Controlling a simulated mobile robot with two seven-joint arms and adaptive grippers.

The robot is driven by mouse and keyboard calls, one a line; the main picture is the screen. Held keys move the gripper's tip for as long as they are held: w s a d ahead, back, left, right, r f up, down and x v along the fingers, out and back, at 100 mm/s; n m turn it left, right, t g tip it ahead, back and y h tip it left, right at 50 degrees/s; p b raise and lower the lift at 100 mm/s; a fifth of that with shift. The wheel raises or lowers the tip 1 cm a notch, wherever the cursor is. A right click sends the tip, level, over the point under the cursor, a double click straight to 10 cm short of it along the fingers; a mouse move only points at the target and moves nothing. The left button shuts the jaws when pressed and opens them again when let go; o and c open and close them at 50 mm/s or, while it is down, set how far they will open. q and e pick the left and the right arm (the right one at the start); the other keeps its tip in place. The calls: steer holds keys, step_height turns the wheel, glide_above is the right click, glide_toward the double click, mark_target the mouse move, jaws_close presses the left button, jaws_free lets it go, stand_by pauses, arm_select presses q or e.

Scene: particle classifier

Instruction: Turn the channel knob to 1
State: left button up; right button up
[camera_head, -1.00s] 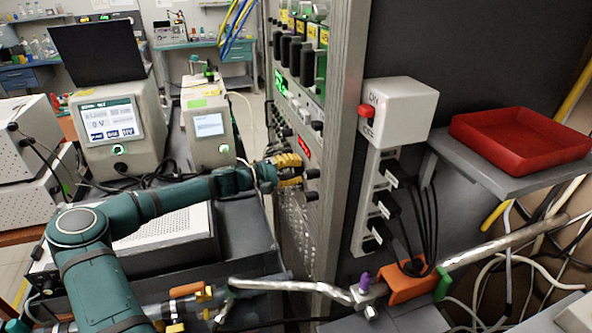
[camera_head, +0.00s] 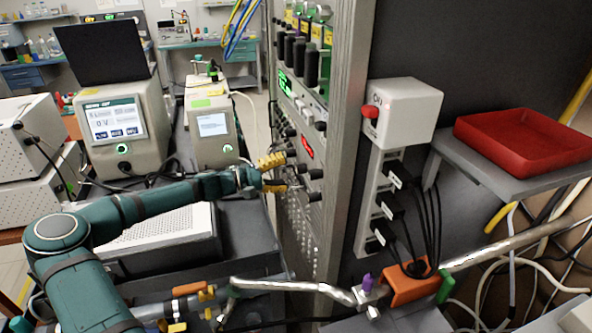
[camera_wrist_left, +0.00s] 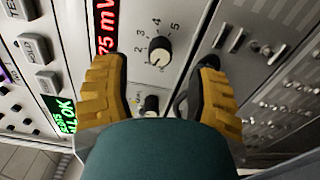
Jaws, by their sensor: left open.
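A black dial knob (camera_wrist_left: 159,50) with a scale showing 2 to 5 is on the grey panel in the left wrist view. It lies just beyond and between my fingertips; I cannot clearly read its pointer. A second dark knob (camera_wrist_left: 151,103) sits lower, also between the fingers. My left gripper (camera_wrist_left: 155,68) is open, with yellow and black fingers either side of the knobs and nothing held. In the head view my left gripper (camera_head: 284,173) is spread in front of the rack's panel, by small black knobs (camera_head: 315,174). My right gripper is not in view.
The rack's metal edge (camera_head: 338,170) is right of the gripper. A white box with a red button (camera_head: 403,108) and a red tray (camera_head: 525,140) are further right. Two bench instruments (camera_head: 118,125) stand left, behind my arm. A metal pipe (camera_head: 290,287) crosses below.

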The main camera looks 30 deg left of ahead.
arm_select(q)
steer(key=v, duration=0.7)
stand_by(0.5)
